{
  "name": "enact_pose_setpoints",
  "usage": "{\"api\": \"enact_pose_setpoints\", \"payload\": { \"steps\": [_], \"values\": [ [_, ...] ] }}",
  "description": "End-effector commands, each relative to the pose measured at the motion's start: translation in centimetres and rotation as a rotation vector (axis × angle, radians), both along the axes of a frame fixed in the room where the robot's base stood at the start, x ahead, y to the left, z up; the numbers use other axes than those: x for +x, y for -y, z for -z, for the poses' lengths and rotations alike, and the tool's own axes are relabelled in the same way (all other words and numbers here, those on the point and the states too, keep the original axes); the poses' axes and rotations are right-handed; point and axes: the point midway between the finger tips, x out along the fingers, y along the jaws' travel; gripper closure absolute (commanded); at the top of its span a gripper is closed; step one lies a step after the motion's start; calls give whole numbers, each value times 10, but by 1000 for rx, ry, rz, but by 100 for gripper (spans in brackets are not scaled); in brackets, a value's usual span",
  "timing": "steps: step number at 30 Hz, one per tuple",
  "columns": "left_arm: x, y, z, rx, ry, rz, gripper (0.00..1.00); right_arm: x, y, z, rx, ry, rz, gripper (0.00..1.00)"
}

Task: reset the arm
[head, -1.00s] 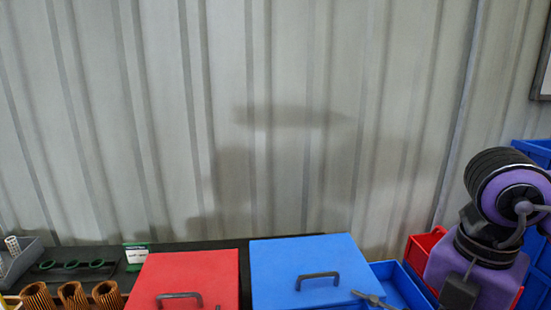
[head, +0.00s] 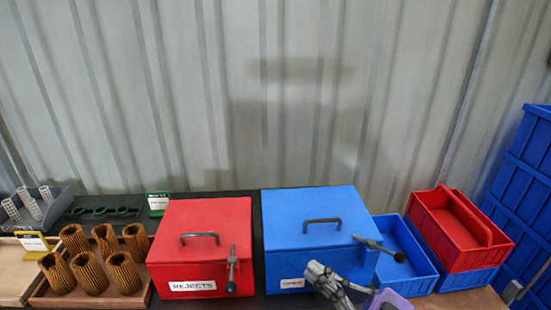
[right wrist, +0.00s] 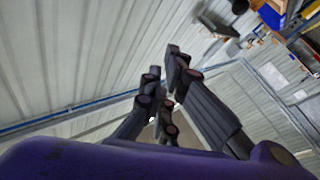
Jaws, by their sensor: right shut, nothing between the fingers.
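My right gripper (head: 318,272) shows at the bottom of the head view, in front of the blue box (head: 315,212). Its fingers are shut and hold nothing. In the right wrist view its dark fingers (right wrist: 168,100) come close together, with the metal wall and a room corner behind them. My left gripper is in neither view.
A red box labelled REJECTS (head: 198,228) stands beside the blue box; both lids are down. Several brown pleated cartridges (head: 100,262) stand in a tray at the left. A red tote (head: 462,232) and stacked blue crates (head: 530,190) are at the right.

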Motion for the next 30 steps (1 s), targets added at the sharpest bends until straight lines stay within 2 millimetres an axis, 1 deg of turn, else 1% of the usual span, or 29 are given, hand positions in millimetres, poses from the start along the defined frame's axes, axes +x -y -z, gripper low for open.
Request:
{"api": "enact_pose_setpoints", "payload": {
  "steps": [1,2,3,5,6,7,8,9,11,12,14,15,18,21,24,30],
  "values": [
    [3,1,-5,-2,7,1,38,7,23,32,34,-95,163,100],
    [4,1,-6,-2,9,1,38,8,35,51,38,-143,244,100],
    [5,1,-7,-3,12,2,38,8,51,78,36,-211,342,100],
    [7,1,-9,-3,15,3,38,0,72,118,21,-317,468,100],
    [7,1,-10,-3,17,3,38,-10,84,146,6,-389,543,100],
    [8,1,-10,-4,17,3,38,-18,92,166,-8,-445,592,100],
    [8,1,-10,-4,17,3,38,-28,99,185,-20,-502,638,100],
    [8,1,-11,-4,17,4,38,-44,107,211,-41,-575,690,100],
    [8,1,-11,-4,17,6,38,-71,115,247,-73,-688,758,100],
    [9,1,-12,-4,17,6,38,-90,119,268,-94,-760,792,100],
    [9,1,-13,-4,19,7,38,-118,122,296,-125,-860,831,100],
    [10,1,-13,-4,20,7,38,-136,122,312,-143,-919,850,100],
    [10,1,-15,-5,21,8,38,-174,120,340,-179,-1040,877,100],
    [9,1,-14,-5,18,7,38,-197,116,356,-201,-1111,883,100],
    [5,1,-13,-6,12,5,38,-208,115,363,-210,-1145,885,100],
    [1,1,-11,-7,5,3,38,-209,114,364,-213,-1148,884,100]
  ]
}}
